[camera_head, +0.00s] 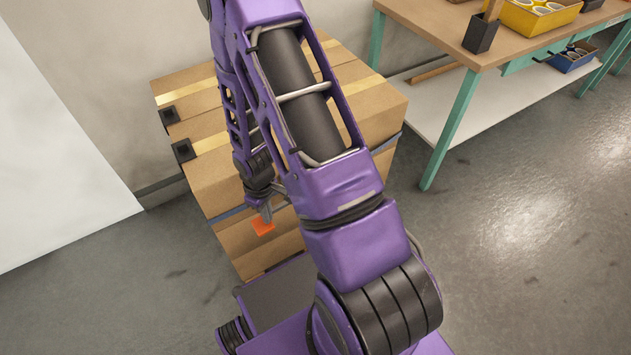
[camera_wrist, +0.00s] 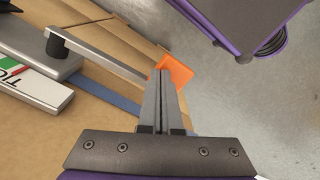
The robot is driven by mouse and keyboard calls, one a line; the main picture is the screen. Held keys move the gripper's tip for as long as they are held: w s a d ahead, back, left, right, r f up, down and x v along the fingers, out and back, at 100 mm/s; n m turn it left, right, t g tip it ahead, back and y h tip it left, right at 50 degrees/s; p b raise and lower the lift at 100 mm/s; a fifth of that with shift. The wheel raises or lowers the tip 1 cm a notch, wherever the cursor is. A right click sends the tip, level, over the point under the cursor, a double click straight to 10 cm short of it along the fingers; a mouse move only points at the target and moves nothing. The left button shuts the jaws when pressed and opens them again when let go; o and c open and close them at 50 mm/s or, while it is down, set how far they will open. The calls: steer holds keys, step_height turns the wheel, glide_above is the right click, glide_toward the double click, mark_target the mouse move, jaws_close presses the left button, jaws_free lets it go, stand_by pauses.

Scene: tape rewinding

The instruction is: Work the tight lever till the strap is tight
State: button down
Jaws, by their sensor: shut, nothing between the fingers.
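The tight lever is a grey metal bar (camera_wrist: 100,55) on a dark round pivot (camera_wrist: 50,46). An orange tab (camera_wrist: 178,70) shows at its far end, and in the head view at the front of the boxes (camera_head: 262,226). A label (camera_wrist: 14,72) with the letters "TIG" lies beside the lever, cut off by the picture edge. A blue strap (camera_wrist: 112,97) runs across the cardboard and shows slack or taut: I cannot tell. My gripper (camera_wrist: 160,76) is shut and empty, its fingertips over the orange tab; I cannot tell whether they touch. In the head view my gripper (camera_head: 266,211) is small.
Stacked cardboard boxes (camera_head: 355,85) stand against the wall, with black corner pieces (camera_head: 184,150). A workbench (camera_head: 450,30) with a yellow bin (camera_head: 535,18) stands at the right. The grey floor (camera_head: 510,210) between is clear. My arm hides much of the boxes.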

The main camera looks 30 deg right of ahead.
steer(key=shift+s+f, duration=0.1)
steer(key=shift+f, duration=0.75)
step_height(320, 180, up, 10)
steer(key=p, duration=0.7)
step_height(320, 180, up, 4)
steer(key=p, duration=0.3)
steer(key=shift+f, duration=0.1)
step_height(320, 180, up, 18)
steer(key=p, duration=0.1)
steer(key=shift+f+p, duration=0.25)
steer(key=shift+p, duration=0.05)
